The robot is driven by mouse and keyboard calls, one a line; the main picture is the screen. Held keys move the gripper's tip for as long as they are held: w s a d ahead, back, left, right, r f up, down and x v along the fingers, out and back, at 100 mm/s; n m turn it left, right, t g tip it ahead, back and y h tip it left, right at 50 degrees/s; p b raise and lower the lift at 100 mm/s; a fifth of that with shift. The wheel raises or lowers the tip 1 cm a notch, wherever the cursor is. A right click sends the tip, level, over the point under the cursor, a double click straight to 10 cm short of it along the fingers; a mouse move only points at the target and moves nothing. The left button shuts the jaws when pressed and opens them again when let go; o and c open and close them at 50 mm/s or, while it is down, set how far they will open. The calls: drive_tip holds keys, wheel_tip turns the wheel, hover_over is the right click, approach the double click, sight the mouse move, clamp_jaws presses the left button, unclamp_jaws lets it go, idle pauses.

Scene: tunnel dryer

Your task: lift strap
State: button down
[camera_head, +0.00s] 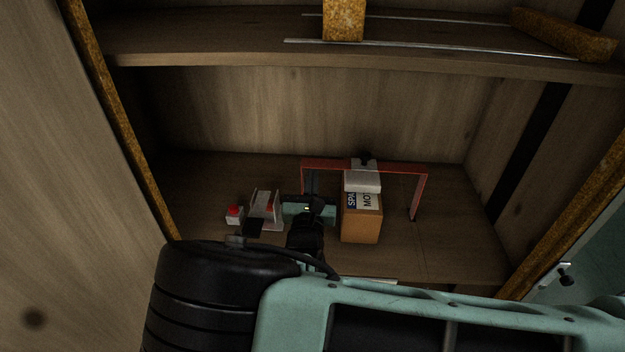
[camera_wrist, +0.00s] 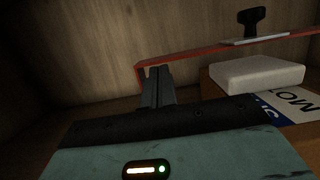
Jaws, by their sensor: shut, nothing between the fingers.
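A red strap (camera_head: 395,167) forms a wide arch over an orange-brown box on the lower shelf. A plate with a black knob (camera_head: 365,157) sits on the strap's top; the knob also shows in the wrist view (camera_wrist: 260,20). My gripper (camera_head: 310,185) is at the strap's left end, left of the box. In the wrist view my gripper's fingers (camera_wrist: 157,75) are together with nothing between them, close to the strap's left bend (camera_wrist: 142,68). I cannot tell whether they touch the strap.
The box (camera_head: 362,223) bears a label and a white block (camera_head: 362,181) on top. A light bracket (camera_head: 265,208) and a small red-topped block (camera_head: 235,213) stand to the left. An upper shelf (camera_head: 230,38) and side walls enclose the space. The shelf's right side is clear.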

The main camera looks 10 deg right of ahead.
wheel_tip(320, 180, up, 12)
drive_tip(key=p, duration=1)
drive_tip(key=shift+f, duration=0.15)
